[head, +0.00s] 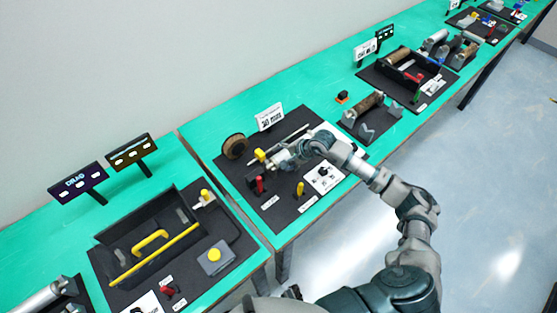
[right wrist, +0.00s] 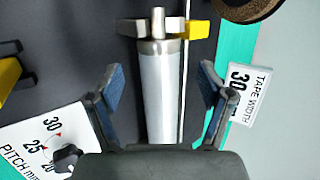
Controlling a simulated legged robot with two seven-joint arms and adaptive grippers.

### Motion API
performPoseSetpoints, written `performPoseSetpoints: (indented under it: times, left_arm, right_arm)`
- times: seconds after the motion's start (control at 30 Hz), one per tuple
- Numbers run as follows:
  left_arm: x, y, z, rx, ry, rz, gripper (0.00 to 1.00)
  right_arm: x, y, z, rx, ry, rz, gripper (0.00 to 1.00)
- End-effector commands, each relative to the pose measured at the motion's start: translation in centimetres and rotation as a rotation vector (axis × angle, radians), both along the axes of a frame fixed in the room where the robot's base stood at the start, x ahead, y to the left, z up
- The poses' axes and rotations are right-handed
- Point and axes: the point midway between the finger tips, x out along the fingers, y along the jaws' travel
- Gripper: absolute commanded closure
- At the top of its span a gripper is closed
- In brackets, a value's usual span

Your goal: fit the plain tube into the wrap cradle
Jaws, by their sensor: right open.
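My right gripper (head: 282,158) is over the middle black station board. In the right wrist view my right gripper (right wrist: 162,92) is open, its two blue-padded fingers apart on either side of a plain light-grey tube (right wrist: 157,100). I see space between the tube and each finger. The tube's far end meets a metal collar (right wrist: 158,46) with crossing arms beside a yellow block (right wrist: 193,29). A thin rod runs along the tube's right side. The gripper body hides the tube's near end. I cannot tell for sure which part is the wrap cradle. My left gripper is not in view.
A brown tape roll (head: 234,146), a tape-width sign (head: 270,117), a red handle (head: 260,185) and a yellow handle (head: 300,188) stand around this board. A pitch dial card (head: 325,173) lies to the right. Other stations stand on both sides.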

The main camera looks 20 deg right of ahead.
Motion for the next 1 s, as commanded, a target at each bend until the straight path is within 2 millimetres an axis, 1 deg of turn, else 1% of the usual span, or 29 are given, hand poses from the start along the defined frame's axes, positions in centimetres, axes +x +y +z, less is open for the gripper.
performPoseSetpoints:
  times: [0.03, 0.2, 0.3, 0.4, 0.53, 1.0]
  left_arm:
    - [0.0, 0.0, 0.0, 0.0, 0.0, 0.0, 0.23]
    - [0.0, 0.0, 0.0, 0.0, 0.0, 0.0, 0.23]
    - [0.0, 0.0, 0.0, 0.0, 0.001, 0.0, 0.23]
    - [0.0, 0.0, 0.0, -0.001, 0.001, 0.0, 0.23]
    - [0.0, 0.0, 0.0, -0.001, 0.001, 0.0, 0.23]
    - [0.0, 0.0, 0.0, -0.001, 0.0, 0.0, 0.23]
  right_arm:
    - [-0.5, -0.6, 1.0, -0.003, -0.003, 0.0, 0.21]
    - [-2.2, -2.0, 3.9, -0.003, -0.002, 0.0, 0.21]
    - [-2.9, -2.6, 5.0, -0.002, -0.001, 0.0, 0.21]
    - [-3.4, -2.9, 5.8, -0.002, 0.0, 0.0, 0.21]
    - [-3.6, -3.0, 6.2, 0.0, 0.0, 0.001, 0.21]
    - [-3.6, -3.0, 6.2, 0.0, 0.0, 0.001, 0.21]
